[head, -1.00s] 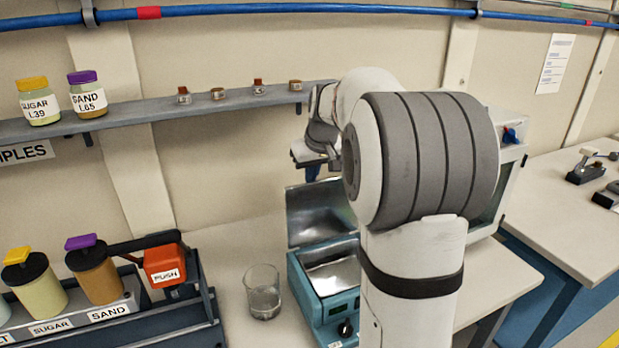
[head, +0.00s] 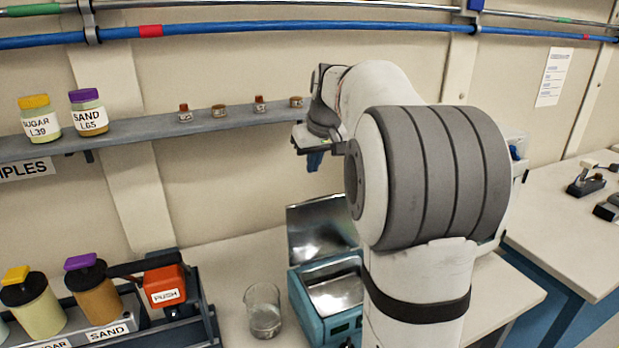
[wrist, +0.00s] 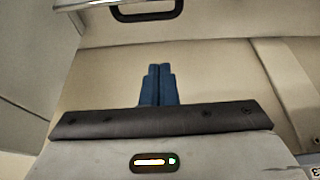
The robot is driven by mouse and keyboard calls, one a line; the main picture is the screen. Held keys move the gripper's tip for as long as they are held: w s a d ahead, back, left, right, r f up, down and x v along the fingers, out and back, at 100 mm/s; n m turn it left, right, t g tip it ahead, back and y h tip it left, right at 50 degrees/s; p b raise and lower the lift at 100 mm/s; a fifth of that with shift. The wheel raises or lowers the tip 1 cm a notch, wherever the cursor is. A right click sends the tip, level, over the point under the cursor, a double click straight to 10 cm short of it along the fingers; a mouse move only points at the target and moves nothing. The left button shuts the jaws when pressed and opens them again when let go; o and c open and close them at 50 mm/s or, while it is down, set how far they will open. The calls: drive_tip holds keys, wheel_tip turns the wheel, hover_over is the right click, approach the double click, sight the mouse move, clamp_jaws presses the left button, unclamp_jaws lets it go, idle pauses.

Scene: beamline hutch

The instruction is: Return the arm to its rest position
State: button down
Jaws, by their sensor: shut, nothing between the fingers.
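My gripper (head: 314,161) is raised above the open metal-lined box, in front of the wall and near the right end of the shelf. Its blue fingers point down in the head view. In the wrist view the two blue fingers (wrist: 158,84) are together with nothing between them. Much of the bench behind my arm is hidden by it.
A teal box (head: 335,290) with its lid up stands below my gripper, beside a glass beaker (head: 263,312). A shelf (head: 140,133) holds sugar and sand jars and several small vials. A dispenser rack (head: 190,325) stands at lower left. Another bench (head: 575,235) is at right.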

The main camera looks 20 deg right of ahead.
drive_tip(key=shift+v, duration=1.15)
drive_tip(key=s+a+f, duration=0.4)
drive_tip(key=s+f, duration=0.1)
drive_tip(key=s, duration=0.4)
drive_tip(key=s+a+f+g, duration=0.1)
drive_tip(key=s+a+f, duration=0.3)
drive_tip(key=s, duration=0.5)
drive_tip(key=s+a+f, duration=0.5)
drive_tip(key=s+f, duration=0.2)
drive_tip(key=s, duration=0.2)
drive_tip(key=shift+s+f+g, duration=0.15)
drive_tip(key=shift+s+g, duration=0.15)
drive_tip(key=shift+g, duration=0.1)
